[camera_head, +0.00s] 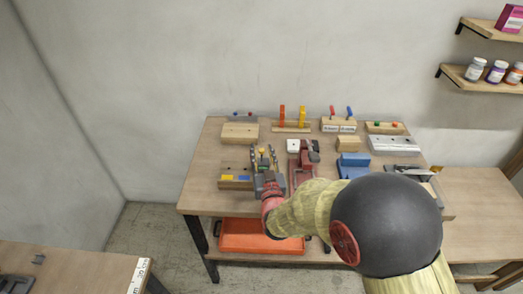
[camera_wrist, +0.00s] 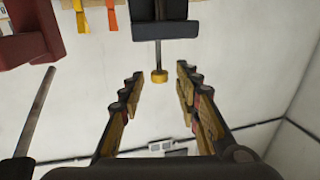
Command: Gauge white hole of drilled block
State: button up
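In the head view a wooden block (camera_head: 228,184) with yellow and blue patches on its front lies at the table's left front; it may be the drilled block. I cannot make out a white hole. My gripper (camera_head: 266,178) is just right of it, over small upright tools. In the wrist view my gripper (camera_wrist: 160,76) has its fingers spread. A thin dark rod with a yellow round end (camera_wrist: 159,76) shows between them, apart from both fingers. The rod joins a dark grey piece (camera_wrist: 165,29). What lies below my fingertips in the head view is hidden.
A red vise (camera_head: 295,178) stands right of my gripper, with a blue piece (camera_head: 353,160) beyond. A wooden block (camera_head: 240,132), a stand with orange and yellow handles (camera_head: 291,127) and a grey-white block (camera_head: 395,144) line the back. A grey rod (camera_wrist: 36,112) shows left in the wrist view.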

jog(key=s+d, duration=0.1)
jog(key=s, duration=0.9)
jog(key=shift+s+d, duration=0.2)
jog(key=shift+d, duration=0.15)
jog(key=shift+w+r, duration=0.1)
jog(key=s+d+r+g, duration=0.3)
jog(key=d+r+g, duration=0.3)
jog(key=r, duration=0.1)
jog(key=s+d+r+g+h, duration=0.1)
jog(key=s+d+g, duration=0.1)
jog(key=s+d, duration=0.2)
jog(key=s+d+r+m+g+h, duration=0.1)
jog(key=s+d+g, duration=0.1)
jog(key=s, duration=0.8)
jog(key=s+d+r+g, duration=0.1)
jog(key=s+d+g, duration=0.1)
jog(key=s+d, duration=0.3)
jog(key=s, duration=0.3)
jog(key=shift+d+m+h, duration=0.35)
jog(key=shift+m+h, duration=0.05)
